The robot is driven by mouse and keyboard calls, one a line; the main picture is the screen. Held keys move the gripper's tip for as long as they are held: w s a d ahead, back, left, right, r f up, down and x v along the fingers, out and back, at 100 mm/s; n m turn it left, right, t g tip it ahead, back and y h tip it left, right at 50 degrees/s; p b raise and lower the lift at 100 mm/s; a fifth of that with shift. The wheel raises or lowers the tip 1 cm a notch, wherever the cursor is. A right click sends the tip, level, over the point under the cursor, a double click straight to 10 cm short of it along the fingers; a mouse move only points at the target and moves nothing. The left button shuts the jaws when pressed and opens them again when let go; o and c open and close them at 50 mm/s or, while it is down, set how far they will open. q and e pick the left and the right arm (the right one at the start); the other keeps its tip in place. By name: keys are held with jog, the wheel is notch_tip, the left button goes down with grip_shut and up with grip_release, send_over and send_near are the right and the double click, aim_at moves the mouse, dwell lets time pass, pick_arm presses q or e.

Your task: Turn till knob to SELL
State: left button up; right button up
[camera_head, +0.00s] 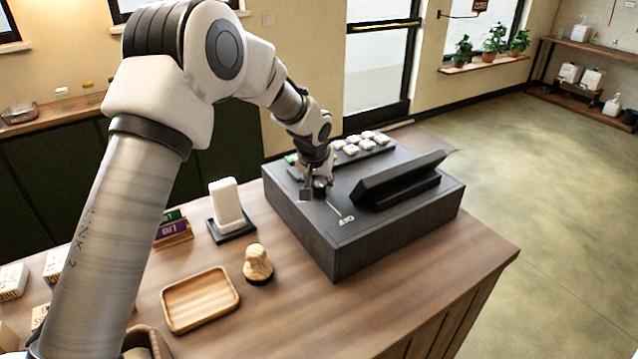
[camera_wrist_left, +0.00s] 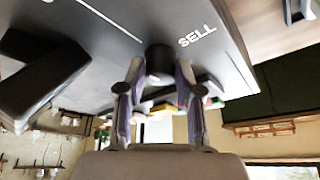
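The dark till (camera_head: 300,218) stands on the wooden counter. White lettering (camera_head: 346,220) sits on its top face at the end of a white line. My left gripper (camera_wrist_left: 160,72) has one finger on each side of the knob. I cannot tell whether both fingers press on it. The knob's pointer direction is not clear. My right gripper is not in view.
The till's tilted screen (camera_head: 398,178) stands just right of the knob, with pale keys (camera_head: 368,141) behind. A white device on a stand (camera_head: 228,205), a wooden stamp (camera_head: 257,262) and a wooden tray (camera_head: 200,298) are left of the till. The counter's front right is clear.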

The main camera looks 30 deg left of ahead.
pick_arm(q)
grip_shut()
